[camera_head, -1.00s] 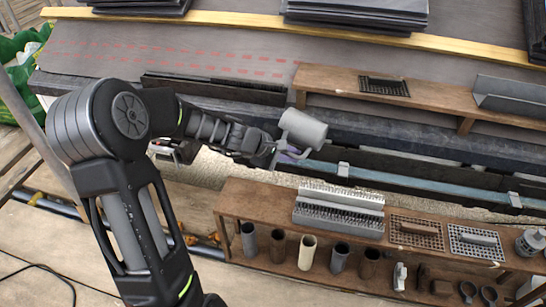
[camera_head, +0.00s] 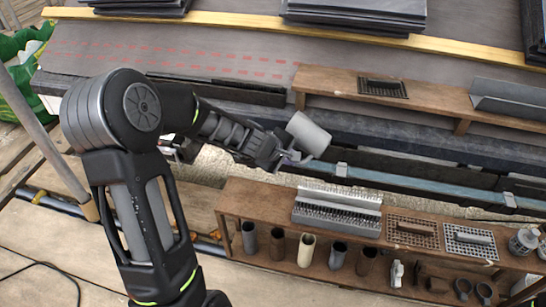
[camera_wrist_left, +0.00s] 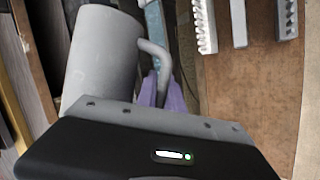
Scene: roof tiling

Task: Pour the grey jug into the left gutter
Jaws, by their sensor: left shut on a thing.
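The grey jug (camera_head: 308,134) is a plain cylinder, tilted, with its right end lower, over the left end of the visible blue-grey gutter (camera_head: 400,179). My left gripper (camera_head: 290,157) is shut on the jug's handle, just below its body. In the left wrist view the jug (camera_wrist_left: 100,55) fills the upper left, its bent handle (camera_wrist_left: 153,50) beside it, and a strip of the gutter (camera_wrist_left: 154,20) shows beyond. The jug's mouth and contents are hidden, and I see no stream of liquid. My right gripper is out of view.
A wooden shelf (camera_head: 230,192) in front carries pipe pieces, grates and a finned grey block (camera_head: 338,208). A second wooden shelf (camera_head: 430,102) stands behind the gutter on the right. Slate stacks (camera_head: 355,14) lie along the roof above.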

